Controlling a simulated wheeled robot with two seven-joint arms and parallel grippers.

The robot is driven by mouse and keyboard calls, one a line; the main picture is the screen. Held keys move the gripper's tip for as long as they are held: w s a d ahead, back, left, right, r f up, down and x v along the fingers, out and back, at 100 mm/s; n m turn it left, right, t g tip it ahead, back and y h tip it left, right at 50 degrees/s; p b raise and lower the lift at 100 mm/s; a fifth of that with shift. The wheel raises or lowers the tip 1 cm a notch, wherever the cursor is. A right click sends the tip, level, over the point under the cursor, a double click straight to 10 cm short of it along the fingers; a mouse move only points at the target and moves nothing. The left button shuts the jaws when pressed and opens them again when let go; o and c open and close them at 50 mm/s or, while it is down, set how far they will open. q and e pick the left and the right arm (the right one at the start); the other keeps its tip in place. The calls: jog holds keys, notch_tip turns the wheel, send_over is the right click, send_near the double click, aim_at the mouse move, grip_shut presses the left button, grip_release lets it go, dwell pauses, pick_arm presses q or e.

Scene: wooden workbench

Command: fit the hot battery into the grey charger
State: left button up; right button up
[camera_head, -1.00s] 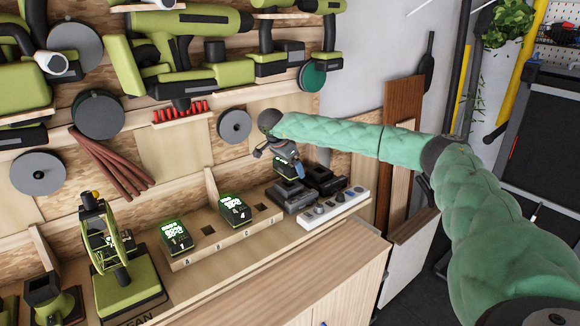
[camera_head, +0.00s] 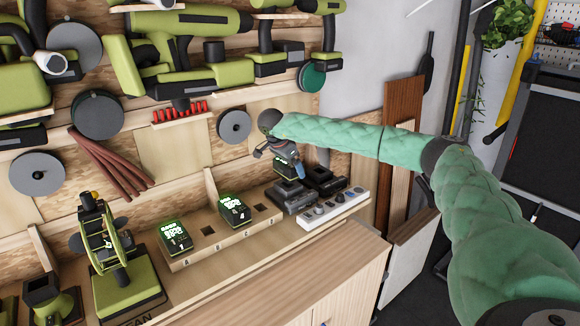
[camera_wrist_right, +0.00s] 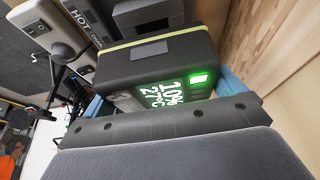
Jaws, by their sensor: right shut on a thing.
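My right gripper (camera_head: 287,168) is shut on a black battery with a yellow-green stripe, above the chargers at the right end of the bench shelf. In the right wrist view, the battery (camera_wrist_right: 150,66) sits between the blue fingers of my gripper (camera_wrist_right: 165,95); its lit display reads 10% and 27°C. Beyond it is a grey charger (camera_wrist_right: 110,10), partly cut off, beside a label reading HOT. In the head view, a dark grey charger (camera_head: 293,204) lies just below the gripper, partly hidden; whether the battery touches it cannot be told. My left gripper is not seen.
A wooden rack (camera_head: 207,247) holds two lit batteries, numbered 1 (camera_head: 175,237) and 4 (camera_head: 233,209), with empty slots. A second, black charger (camera_head: 325,181) stands behind right. A pale power strip (camera_head: 335,209) lies in front. Tools hang on the wall.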

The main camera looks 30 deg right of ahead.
jog(key=shift+f, duration=0.25)
